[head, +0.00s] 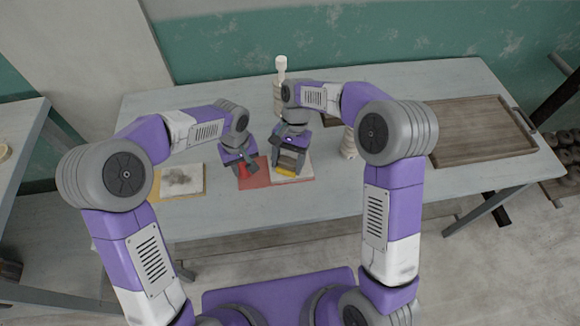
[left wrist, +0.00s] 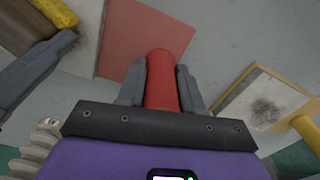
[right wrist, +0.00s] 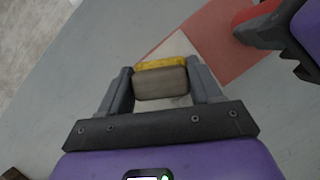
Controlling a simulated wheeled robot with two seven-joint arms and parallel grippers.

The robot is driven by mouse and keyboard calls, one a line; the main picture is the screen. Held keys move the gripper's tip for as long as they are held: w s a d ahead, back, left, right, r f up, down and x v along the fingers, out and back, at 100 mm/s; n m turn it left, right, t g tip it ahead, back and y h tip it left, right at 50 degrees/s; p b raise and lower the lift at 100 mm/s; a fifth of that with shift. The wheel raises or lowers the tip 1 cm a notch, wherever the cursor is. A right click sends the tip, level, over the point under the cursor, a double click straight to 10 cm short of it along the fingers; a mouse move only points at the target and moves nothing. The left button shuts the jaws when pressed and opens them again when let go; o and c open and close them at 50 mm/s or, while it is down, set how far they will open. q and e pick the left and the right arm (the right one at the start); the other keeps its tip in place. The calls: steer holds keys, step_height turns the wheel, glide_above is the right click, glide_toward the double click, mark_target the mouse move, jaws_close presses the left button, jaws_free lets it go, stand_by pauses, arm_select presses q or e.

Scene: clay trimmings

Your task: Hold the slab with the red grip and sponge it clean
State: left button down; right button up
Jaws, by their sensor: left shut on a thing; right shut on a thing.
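A pale slab (head: 305,166) lies on a red board (head: 258,180) at the middle of the table; the board also shows in the left wrist view (left wrist: 148,38). The red grip (left wrist: 162,78) is at the board's left. My left gripper (head: 241,172) is shut on this red grip. My right gripper (head: 286,170) is shut on a sponge (right wrist: 161,84) with a yellow layer and a grey-brown layer. The sponge is over the slab; whether it touches cannot be told. Sponge and gripper hide part of the slab, and no dark smudge shows on its visible part.
A second slab with a dark smudge (head: 180,178) lies on a yellow board to the left, with a yellow grip (left wrist: 306,130). Pale stacked pieces stand behind (head: 281,68) and right (head: 348,144) of my right gripper. A brown tray (head: 480,132) lies at the right.

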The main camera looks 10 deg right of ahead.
steer(key=shift+w+d, duration=0.1)
steer(key=shift+w, duration=3.45)
steer(key=shift+a, duration=0.75)
steer(key=shift+s+a, duration=0.3)
steer(key=shift+s, duration=4.75)
step_height(320, 180, up, 8)
arm_select(q)
steer(key=c, duration=0.7)
jaws_free()
steer(key=shift+o, duration=0.2)
step_height(320, 180, up, 12)
steer(key=shift+r, duration=0.1)
